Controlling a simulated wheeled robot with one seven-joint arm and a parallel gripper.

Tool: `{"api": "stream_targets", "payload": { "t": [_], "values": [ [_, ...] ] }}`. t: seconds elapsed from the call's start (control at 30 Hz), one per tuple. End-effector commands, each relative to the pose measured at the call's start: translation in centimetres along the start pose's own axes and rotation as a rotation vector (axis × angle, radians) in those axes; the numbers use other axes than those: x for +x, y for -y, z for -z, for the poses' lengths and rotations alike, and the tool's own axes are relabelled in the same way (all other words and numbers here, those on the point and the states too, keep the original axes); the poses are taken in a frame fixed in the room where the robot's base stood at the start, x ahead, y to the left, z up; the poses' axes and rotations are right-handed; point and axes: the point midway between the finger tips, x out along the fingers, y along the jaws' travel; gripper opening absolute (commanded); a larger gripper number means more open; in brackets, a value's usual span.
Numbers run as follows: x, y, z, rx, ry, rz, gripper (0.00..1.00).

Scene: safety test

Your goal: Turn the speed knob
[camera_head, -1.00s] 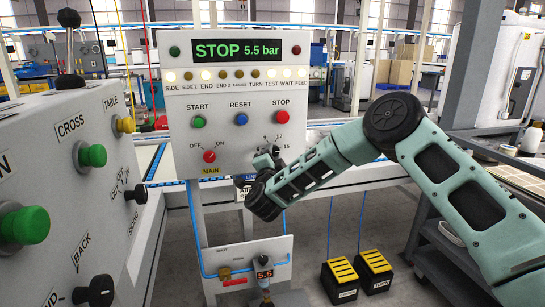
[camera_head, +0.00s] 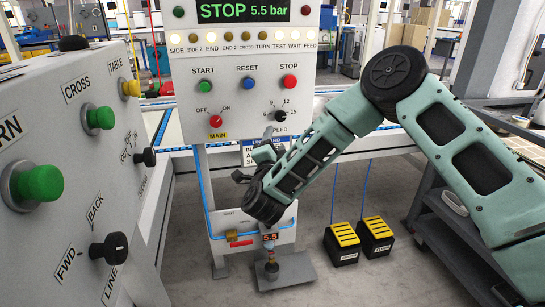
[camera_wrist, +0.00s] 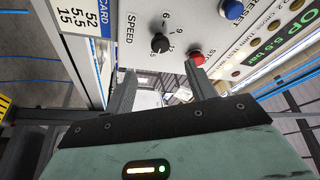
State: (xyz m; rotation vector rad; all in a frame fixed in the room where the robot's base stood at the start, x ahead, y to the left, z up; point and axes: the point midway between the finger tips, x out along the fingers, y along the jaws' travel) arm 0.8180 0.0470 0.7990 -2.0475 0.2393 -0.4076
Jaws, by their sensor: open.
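The black speed knob (camera_head: 281,115) sits at the lower right of the white control panel, above the word SPEED and under a scale marked 6, 9, 12 and 15. In the wrist view the knob (camera_wrist: 160,43) shows beyond the fingertips, between them from side to side. My gripper (camera_head: 252,160) is below and left of the knob, apart from it. Its two fingers are spread with nothing between them, as the wrist view of my gripper (camera_wrist: 160,72) shows. I cannot tell the knob's exact setting.
The red STOP button (camera_head: 289,82), blue RESET button (camera_head: 247,84) and red MAIN knob (camera_head: 216,121) are close by. The panel display (camera_head: 243,11) reads STOP 5.5 bar. A grey box with green buttons (camera_head: 39,184) stands left. Two yellow-topped pedals (camera_head: 343,234) are on the floor.

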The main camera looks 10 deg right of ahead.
Motion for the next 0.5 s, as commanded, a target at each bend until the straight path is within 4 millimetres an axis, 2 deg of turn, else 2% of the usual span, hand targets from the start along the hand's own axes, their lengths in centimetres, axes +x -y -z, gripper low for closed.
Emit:
{"api": "stream_targets", "payload": {
  "t": [0.03, 0.2, 0.33, 0.5],
  "values": [
    [-1.2, 0.0, -0.1, -0.002, 0.005, -0.001, 0.56],
    [-4.4, 0.0, -0.2, -0.002, 0.005, 0.004, 0.56],
    [-5.6, 0.0, -0.1, -0.002, 0.003, 0.002, 0.56],
    [-6.2, -0.1, 0.0, -0.001, -0.001, 0.000, 0.56]
  ]
}}
